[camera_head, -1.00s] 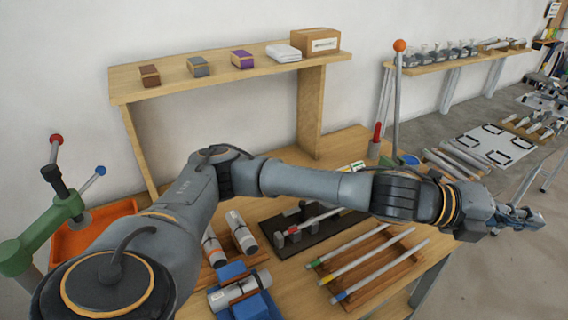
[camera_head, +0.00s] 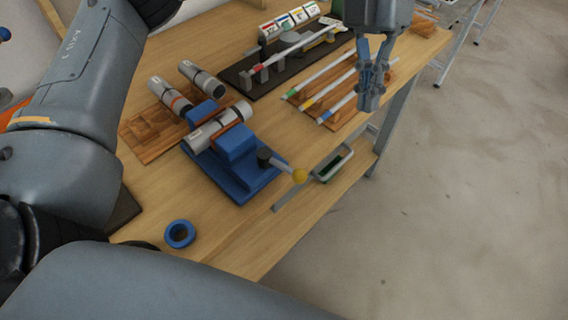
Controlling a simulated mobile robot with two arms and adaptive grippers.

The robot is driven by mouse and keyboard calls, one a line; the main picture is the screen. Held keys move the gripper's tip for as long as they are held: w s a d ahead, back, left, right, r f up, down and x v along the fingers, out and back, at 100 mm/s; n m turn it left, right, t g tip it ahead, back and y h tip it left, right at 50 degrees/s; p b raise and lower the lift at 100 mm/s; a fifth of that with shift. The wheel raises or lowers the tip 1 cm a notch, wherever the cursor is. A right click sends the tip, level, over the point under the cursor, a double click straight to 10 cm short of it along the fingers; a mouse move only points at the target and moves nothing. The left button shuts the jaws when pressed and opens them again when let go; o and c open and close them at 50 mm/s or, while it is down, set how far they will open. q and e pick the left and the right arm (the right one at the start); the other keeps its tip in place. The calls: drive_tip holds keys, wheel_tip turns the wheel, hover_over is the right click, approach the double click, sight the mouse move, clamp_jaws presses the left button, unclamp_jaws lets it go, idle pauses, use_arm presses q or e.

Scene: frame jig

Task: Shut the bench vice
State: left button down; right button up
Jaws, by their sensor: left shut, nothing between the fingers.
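The blue bench vice (camera_head: 237,150) sits on the wooden bench near its front edge. A grey cylinder (camera_head: 213,130) with an orange band lies across it, between its blue blocks; I cannot tell whether the jaws touch it. My right gripper is not in view.
Rods with coloured bands (camera_head: 322,91) lie on a wooden rack beneath my left gripper. A blue ring (camera_head: 180,233) lies on the bench in front.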

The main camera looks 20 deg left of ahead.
sight(294, 170)
use_arm(q)
drive_tip(key=a+n+t+y, duration=0.1)
drive_tip(key=a+n+y, duration=0.15)
drive_tip(key=a, duration=0.35)
drive_tip(key=s+a+x, duration=0.1)
drive_tip(key=s+x, duration=0.1)
drive_tip(key=x, duration=0.9)
drive_tip(key=shift+s+y+p, duration=0.25)
drive_tip(key=shift+y+p, duration=0.1)
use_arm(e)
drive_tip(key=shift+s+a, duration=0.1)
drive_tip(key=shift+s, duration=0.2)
use_arm(q)
drive_tip(key=shift+s+a+f+m+b, duration=0.1)
drive_tip(key=shift+s+f+m+b, duration=0.15)
drive_tip(key=shift+s+m+b, duration=0.5)
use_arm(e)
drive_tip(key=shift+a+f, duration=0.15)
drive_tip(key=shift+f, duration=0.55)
use_arm(q)
drive_tip(key=shift+s, duration=0.1)
